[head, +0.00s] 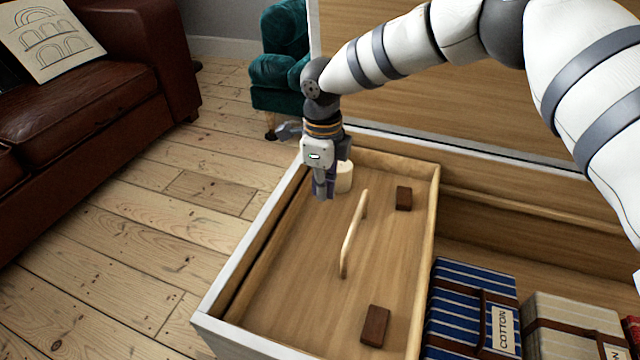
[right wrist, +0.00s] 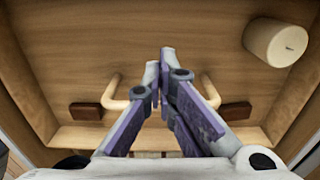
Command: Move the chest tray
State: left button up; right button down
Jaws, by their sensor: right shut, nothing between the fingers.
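The chest tray (head: 300,285) is a shallow wooden tray with a pale bar handle (head: 354,235) along its middle. It sits in the left part of an open chest with a white rim (head: 250,222). My right gripper (head: 325,195) is shut and empty above the tray's far end, beside a cream cylinder (head: 344,177) and apart from the handle. In the right wrist view the shut fingers (right wrist: 160,62) cover the handle's middle; its ends (right wrist: 115,92) show on both sides. The cylinder also shows there (right wrist: 275,42). My left gripper is out of view.
Two dark brown blocks (head: 404,198) (head: 375,325) lie on the tray. Right of it the chest holds a blue striped bundle (head: 470,305) and a beige one (head: 570,325). The raised lid (head: 480,110) stands behind. A brown sofa (head: 90,90) and free floorboards (head: 130,240) are left.

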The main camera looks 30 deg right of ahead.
aim_at(356, 231)
notch_tip(356, 231, down, 6)
jog(key=shift+s+d+r+b, duration=0.1)
jog(key=shift+s+b, duration=0.05)
jog(key=shift+b, duration=0.5)
jog(key=shift+s+d+r+p, duration=0.2)
jog(key=shift+s+d, duration=0.2)
jog(key=shift+s, duration=0.1)
jog(key=shift+s+d+r+p, duration=0.15)
jog(key=shift+s+d, duration=0.25)
jog(key=shift+s, duration=0.05)
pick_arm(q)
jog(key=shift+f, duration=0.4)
pick_arm(e)
jog(key=shift+s+d+f, duration=0.1)
jog(key=shift+s+d, duration=0.25)
jog(key=shift+s, duration=0.1)
